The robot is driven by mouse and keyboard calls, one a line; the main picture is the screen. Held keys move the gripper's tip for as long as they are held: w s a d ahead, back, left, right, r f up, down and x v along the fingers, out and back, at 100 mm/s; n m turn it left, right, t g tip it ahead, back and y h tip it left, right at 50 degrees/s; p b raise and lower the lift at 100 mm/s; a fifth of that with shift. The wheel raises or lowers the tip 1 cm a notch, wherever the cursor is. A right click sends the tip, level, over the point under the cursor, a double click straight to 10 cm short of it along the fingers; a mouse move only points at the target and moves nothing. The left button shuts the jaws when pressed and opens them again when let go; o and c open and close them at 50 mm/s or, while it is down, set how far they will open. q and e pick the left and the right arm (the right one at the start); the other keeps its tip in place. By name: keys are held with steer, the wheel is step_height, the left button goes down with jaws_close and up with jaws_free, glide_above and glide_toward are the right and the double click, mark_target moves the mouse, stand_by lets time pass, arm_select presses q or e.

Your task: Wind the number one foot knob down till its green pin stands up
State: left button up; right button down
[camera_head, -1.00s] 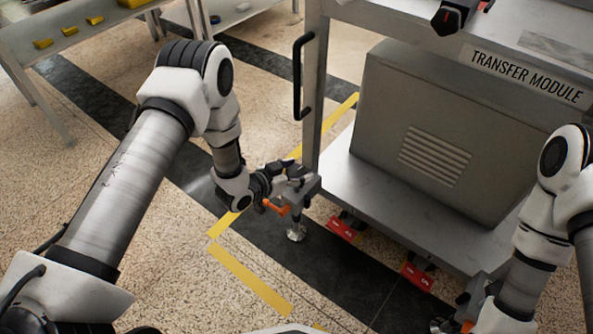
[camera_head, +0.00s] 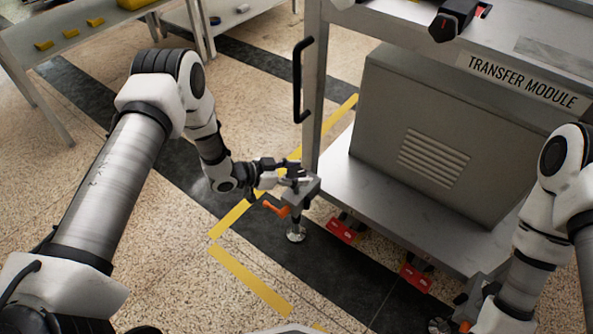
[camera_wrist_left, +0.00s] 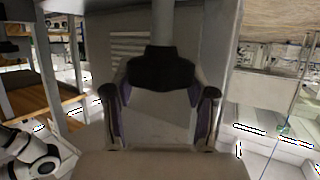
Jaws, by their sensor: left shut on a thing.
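The transfer module's near left corner has a levelling foot with a grey bracket (camera_head: 302,192) and a round metal pad (camera_head: 296,234) over the dark floor stripe. An orange lever (camera_head: 276,208) sticks out of the bracket to the left. My left gripper (camera_head: 292,171) is at the top of this bracket. In the left wrist view its two fingers stand either side of a black knob (camera_wrist_left: 161,74), and it is shut on the knob. I cannot make out a green pin or a number. My right arm comes down at the right; its gripper is not visible.
The transfer module (camera_head: 430,150) has a grey lower shelf and a black upright handle (camera_head: 298,80). Red blocks (camera_head: 342,230) are under its near edge. A second foot with an orange lever is at the bottom right. A workbench (camera_head: 75,45) is at upper left. The floor between is open.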

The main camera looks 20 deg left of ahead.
arm_select(q)
steer(key=shift+f+m+g+h, duration=0.1)
steer(key=shift+m+g+h, duration=0.4)
steer(key=shift+m+g, duration=0.45)
steer(key=shift+m+g+h+b, duration=0.35)
steer(key=shift+m+g+h, duration=0.15)
steer(key=shift+m+g, duration=0.45)
steer(key=m+g+b, duration=0.1)
steer(key=m+g, duration=0.1)
steer(key=g, duration=0.1)
steer(key=shift+f+m+h+b, duration=0.2)
steer(key=shift+m+h+b, duration=0.1)
steer(key=shift+h+b, duration=0.1)
steer(key=m+g+b, duration=0.4)
steer(key=g+b, duration=0.1)
steer(key=b, duration=0.1)
steer(key=shift+f+m+g+y, duration=0.1)
steer(key=shift+m+g+y, duration=0.2)
steer(key=shift+m+g, duration=0.1)
steer(key=shift+r+m+g+y+b, duration=0.3)
steer(key=shift+m+g+b, duration=0.5)
steer(key=shift+b, duration=0.25)
steer(key=o, duration=1.2)
steer(key=shift+c, duration=0.2)
steer(key=shift+r, duration=0.15)
